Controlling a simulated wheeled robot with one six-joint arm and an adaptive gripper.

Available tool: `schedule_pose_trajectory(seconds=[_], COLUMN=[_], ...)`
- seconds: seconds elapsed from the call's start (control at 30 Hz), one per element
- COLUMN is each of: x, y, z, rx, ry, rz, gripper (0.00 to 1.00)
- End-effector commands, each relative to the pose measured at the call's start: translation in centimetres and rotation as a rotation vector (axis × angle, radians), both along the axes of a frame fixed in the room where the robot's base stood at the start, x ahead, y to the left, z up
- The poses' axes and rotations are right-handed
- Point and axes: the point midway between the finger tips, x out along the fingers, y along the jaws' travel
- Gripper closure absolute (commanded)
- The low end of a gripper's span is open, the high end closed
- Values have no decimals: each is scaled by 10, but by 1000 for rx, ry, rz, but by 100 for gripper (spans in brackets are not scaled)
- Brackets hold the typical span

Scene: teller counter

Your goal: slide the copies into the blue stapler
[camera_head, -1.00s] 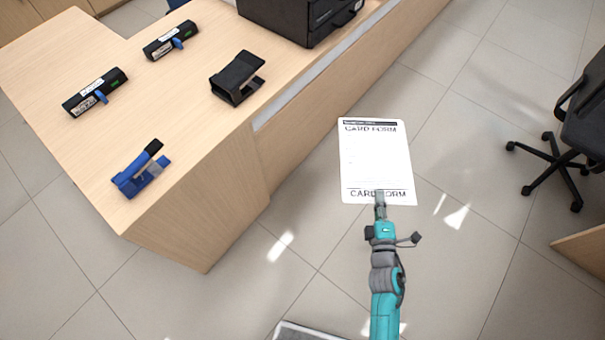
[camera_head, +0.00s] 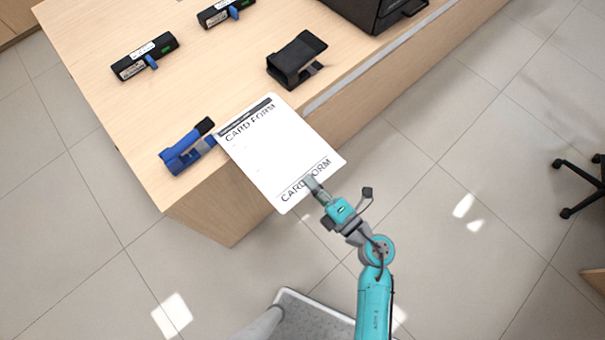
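The copies, a white sheet or stack headed "CARD FORM" (camera_head: 275,150), are held by my gripper (camera_head: 314,186) at their lower right edge. The gripper is shut on them. The far upper left corner of the copies is right beside the blue stapler (camera_head: 188,148), at its right side; I cannot tell whether it is touching or inside the jaw. The stapler lies at the near left part of the counter, with a black end on its upper arm. The copies cover part of the counter's edge.
A black stand (camera_head: 296,60) sits on the counter (camera_head: 215,90) behind the copies. Two black devices with blue tabs, one nearer (camera_head: 145,56) and one farther (camera_head: 225,12), lie farther back. A black box (camera_head: 375,12) stands at the top. Open floor lies right of the counter.

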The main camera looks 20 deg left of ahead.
Motion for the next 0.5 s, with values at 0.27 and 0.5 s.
schedule_pose_trajectory(seconds=[0.27, 0.5], x=[0, 8], y=[12, 31], z=[-3, -5], rx=[0, 0], ry=[-1, -1], rz=[18, 16], gripper=[100, 100])
